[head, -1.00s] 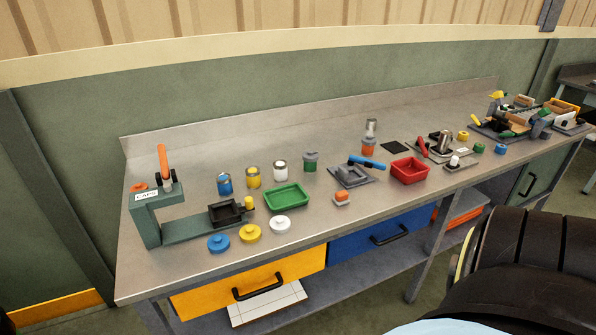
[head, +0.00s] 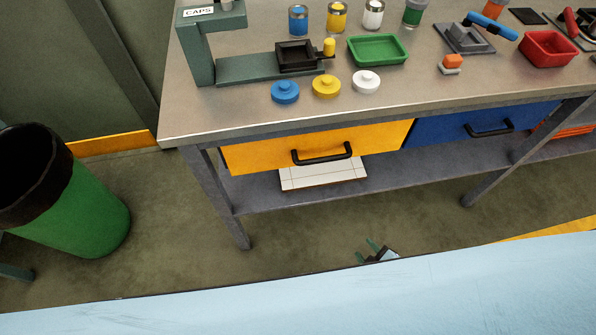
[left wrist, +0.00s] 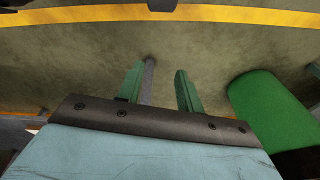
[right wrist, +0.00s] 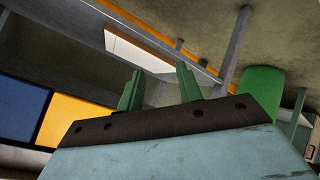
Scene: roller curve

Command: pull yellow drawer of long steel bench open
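The yellow drawer (head: 265,152) is shut under the left end of the long steel bench (head: 390,108), and its black bar handle (head: 322,155) faces me. My right gripper (head: 366,250) shows small beyond my pale blue body, below and in front of the drawer and apart from it. My left gripper (left wrist: 157,72) is open and empty above the floor in the left wrist view and is hidden in the head view.
A blue drawer (head: 440,127) adjoins on the right. A lower shelf (head: 410,173) holds a white tiled board (head: 322,174) beneath the yellow drawer. Bench legs (head: 225,205) flank the drawers. A green bin (head: 85,215) stands on the left. Open floor lies before the bench.

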